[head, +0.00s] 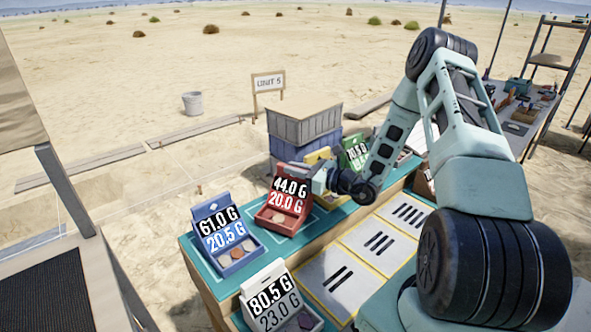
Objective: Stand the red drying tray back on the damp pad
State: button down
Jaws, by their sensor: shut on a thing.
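The red drying tray (277,221) stands upright at the middle of the teal bench top, its raised back panel reading 44.0 G over 20.0 G. A small pale round piece lies in it. My gripper (310,179) reaches in from the right and is shut on the upper right edge of the red tray's back panel. The fingertips are small here and partly hidden. A teal surface (317,221) with a pale outline lies beside and under the red tray. I cannot tell whether this is the damp pad, or whether the tray's base touches it.
A blue tray (238,264) stands close on the left and a white tray (290,322) at the front. A green tray (353,157) and a yellow one (318,155) are behind my gripper. Marked panels (335,279) lie to the right. Stacked crates (305,126) stand behind.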

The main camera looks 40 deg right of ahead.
jog(key=shift+f+b, duration=0.4)
jog(key=shift+f, duration=0.15)
jog(key=c, duration=1.3)
grip_release()
jog(key=b+v, duration=0.3)
jog(key=v, duration=1.4)
jog(key=shift+s+d, duration=0.1)
jog(key=shift+s, duration=0.05)
jog(key=shift+r, duration=0.1)
